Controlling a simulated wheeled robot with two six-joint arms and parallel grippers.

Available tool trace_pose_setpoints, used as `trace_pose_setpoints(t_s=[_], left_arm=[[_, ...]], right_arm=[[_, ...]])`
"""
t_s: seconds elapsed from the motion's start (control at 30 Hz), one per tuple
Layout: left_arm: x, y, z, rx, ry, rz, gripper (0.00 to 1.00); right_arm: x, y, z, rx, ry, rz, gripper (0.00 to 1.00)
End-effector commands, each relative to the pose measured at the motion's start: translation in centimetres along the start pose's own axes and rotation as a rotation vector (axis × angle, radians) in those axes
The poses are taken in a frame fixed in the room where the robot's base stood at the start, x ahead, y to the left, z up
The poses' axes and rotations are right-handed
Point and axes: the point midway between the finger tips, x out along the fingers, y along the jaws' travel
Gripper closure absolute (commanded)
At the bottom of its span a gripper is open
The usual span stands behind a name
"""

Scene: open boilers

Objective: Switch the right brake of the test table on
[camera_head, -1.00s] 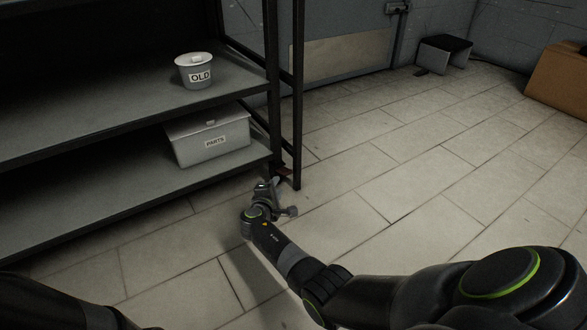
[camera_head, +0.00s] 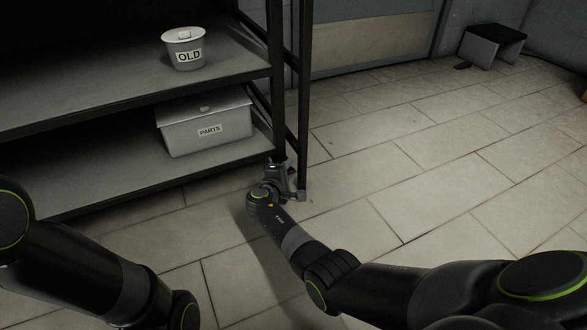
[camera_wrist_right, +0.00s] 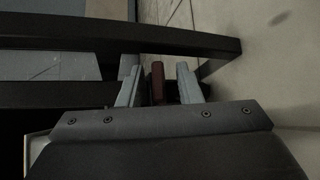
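A black-framed unit with grey shelves (camera_head: 80,105), which I take for the test table, stands at the left in the head view. My right gripper (camera_head: 285,178) is low at the foot of its front right leg, where the arm and gripper hide the brake area in the head view. In the right wrist view, a small dark red piece (camera_wrist_right: 157,82), apparently the brake lever, lies between the two pale fingers of the right gripper (camera_wrist_right: 159,80). Gaps show on both sides of it, so the fingers are open around it. My left gripper is outside the picture.
A pot labelled OLD (camera_head: 184,50) stands on the upper shelf and a box labelled PARTS (camera_head: 205,125) on the lower one. Dark posts (camera_head: 304,100) rise close beside the right gripper. The tiled floor (camera_head: 450,160) to the right is clear.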

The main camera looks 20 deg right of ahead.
Motion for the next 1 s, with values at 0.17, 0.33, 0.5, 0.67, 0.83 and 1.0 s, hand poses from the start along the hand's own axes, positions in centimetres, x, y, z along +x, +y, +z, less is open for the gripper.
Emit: trace_pose_setpoints(t_s=[0.17, 0.33, 0.5, 0.67, 0.83, 1.0], left_arm=[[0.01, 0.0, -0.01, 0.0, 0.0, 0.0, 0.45], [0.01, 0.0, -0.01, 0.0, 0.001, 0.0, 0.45], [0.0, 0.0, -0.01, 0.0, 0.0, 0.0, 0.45], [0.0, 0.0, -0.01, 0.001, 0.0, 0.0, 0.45], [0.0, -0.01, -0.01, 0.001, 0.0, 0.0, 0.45], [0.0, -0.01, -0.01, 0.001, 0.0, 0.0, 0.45]], right_arm=[[-0.02, 0.02, -0.01, 0.0, 0.0, 0.0, 0.68], [0.0, 0.02, 0.0, 0.0, 0.0, 0.0, 0.85], [0.01, 0.01, 0.02, 0.0, 0.0, 0.0, 1.0], [0.02, -0.04, 0.04, 0.003, -0.001, 0.004, 1.0], [0.08, -0.38, 0.09, 0.04, -0.006, 0.043, 1.0], [0.14, -0.78, 0.06, 0.1, -0.007, 0.104, 1.0]])
